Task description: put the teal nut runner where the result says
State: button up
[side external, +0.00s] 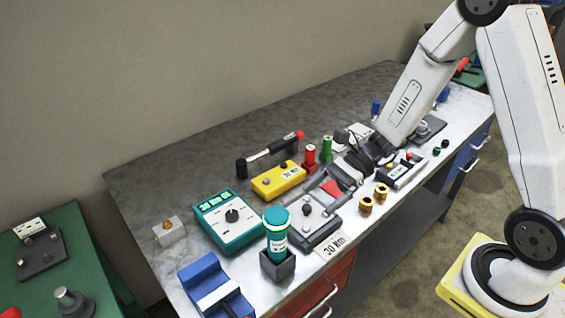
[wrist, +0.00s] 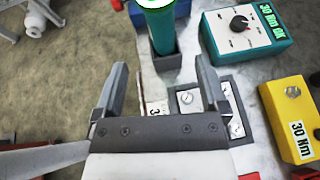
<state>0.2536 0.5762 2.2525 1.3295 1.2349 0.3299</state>
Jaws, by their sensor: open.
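The teal nut runner (side external: 277,240) stands upright in a dark grey square holder (side external: 278,266) near the bench's front edge. In the wrist view the nut runner (wrist: 160,30) is at the top, beyond the fingertips. My gripper (side external: 312,190) is open and empty, above the grey plate fixture, apart from the nut runner; its spread fingers show in the wrist view (wrist: 162,66). The teal tester (side external: 230,222) has a dial and, in the wrist view, a display (wrist: 272,22) reading "30 Nm OK". A white card (side external: 335,244) reading "30 Nm" lies beside the holder.
A yellow box (side external: 279,180) marked "30 Nm" stands behind my gripper. A blue cradle (side external: 212,288) is left of the holder. The grey plate fixture (side external: 318,232) and brass nuts (side external: 366,205) lie to the right. Red (side external: 310,158) and green (side external: 327,150) pieces stand further back.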

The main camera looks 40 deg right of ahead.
dwell(0.4)
jog(key=s+d+f+n+g+h, duration=0.2)
jog(key=s+d+n+g+h, duration=0.1)
jog(key=s+n+h, duration=0.5)
jog(key=w+d+r+n+t+h, duration=0.2)
jog(key=d+r+n+t+h, duration=0.1)
jog(key=n, duration=0.8)
jog(key=shift+d+t+h, duration=0.5)
jog(key=shift+d+h, duration=0.45)
jog(key=shift+h, duration=0.25)
jog(key=shift+w, duration=0.1)
